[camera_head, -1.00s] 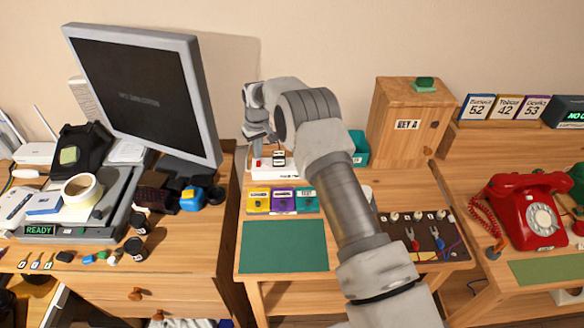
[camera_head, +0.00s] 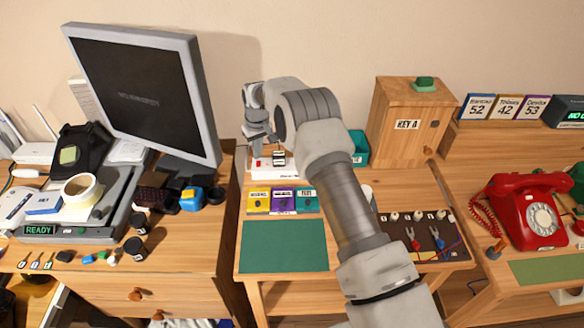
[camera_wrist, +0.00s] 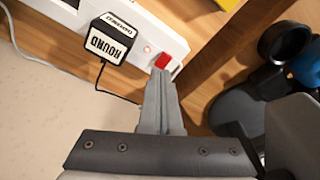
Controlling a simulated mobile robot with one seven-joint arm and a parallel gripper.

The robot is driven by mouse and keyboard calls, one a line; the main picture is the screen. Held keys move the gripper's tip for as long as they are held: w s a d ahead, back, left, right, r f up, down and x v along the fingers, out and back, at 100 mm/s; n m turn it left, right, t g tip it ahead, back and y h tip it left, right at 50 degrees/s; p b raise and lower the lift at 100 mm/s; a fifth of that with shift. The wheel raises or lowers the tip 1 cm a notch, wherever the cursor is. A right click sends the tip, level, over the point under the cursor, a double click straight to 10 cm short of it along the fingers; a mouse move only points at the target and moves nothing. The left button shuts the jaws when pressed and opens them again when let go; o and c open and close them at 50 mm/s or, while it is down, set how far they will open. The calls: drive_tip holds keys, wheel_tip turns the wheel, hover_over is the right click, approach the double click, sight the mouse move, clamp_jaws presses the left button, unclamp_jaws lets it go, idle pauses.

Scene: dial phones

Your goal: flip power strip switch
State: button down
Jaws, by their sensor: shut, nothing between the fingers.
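The white power strip (camera_head: 286,174) lies on the middle table near the wall, below my gripper (camera_head: 258,156). In the wrist view the strip (camera_wrist: 143,28) runs diagonally across the top, with a red switch (camera_wrist: 163,62) near its end and a small round light (camera_wrist: 147,49) beside it. A black and white plug block marked ROUND (camera_wrist: 107,41) sits in the strip. My gripper (camera_wrist: 161,75) is shut and empty, its fingertips right at the red switch. I cannot tell whether they touch it or which way the switch is set.
Yellow, purple and teal boxes (camera_head: 283,200) stand just in front of the strip, with a green mat (camera_head: 284,246) nearer. The large monitor (camera_head: 143,92) stands to the left, and a wooden key cabinet (camera_head: 407,124) to the right. A thin black cord (camera_wrist: 103,77) hangs from the plug block.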

drive_tip(key=shift+f+b, duration=0.6)
drive_tip(key=shift+f, duration=0.3)
idle(0.4)
drive_tip(key=shift+r+p, duration=1.45)
drive_tip(key=shift+r, duration=2.1)
